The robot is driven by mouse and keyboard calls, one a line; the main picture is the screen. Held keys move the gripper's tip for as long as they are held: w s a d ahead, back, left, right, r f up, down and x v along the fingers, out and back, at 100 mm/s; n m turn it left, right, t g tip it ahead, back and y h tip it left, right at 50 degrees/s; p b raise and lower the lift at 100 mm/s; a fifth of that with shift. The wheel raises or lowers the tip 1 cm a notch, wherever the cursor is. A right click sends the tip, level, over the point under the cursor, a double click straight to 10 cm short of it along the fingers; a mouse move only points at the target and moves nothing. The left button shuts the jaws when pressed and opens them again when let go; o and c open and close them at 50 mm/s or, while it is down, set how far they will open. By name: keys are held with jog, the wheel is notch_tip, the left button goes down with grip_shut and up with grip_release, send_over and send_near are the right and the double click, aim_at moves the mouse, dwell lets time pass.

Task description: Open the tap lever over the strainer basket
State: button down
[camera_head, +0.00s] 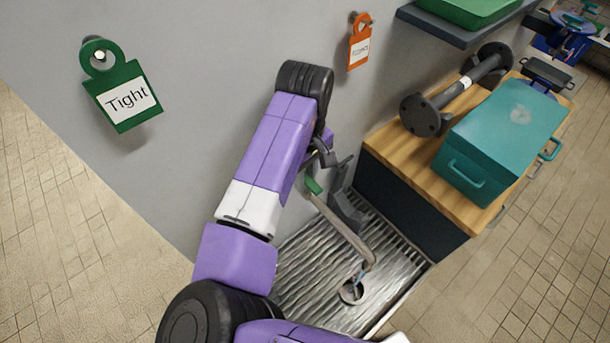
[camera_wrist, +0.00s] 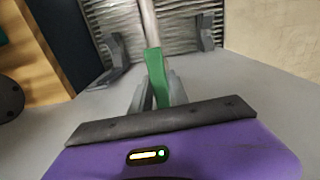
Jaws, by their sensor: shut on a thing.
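The tap lever is a green handle (camera_wrist: 156,72); in the wrist view it stands between my two grey fingers. My gripper (camera_wrist: 158,92) is shut on it. In the head view a small green part of the lever (camera_head: 313,186) shows below my gripper (camera_head: 322,165), near the wall; my arm hides much of the grip. The tap's grey spout (camera_head: 346,230) reaches out over the ribbed metal drain tray. A small round strainer basket (camera_head: 352,292) sits on the tray under the spout's end.
The ribbed tray (camera_head: 400,270) lies below. A wooden-topped cabinet (camera_head: 385,145) stands at right with a teal toolbox (camera_head: 505,130) and a dark flanged pipe (camera_head: 455,95).

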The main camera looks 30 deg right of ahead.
jog(key=c, duration=1.3)
grip_release()
jog(key=shift+r, duration=3.95)
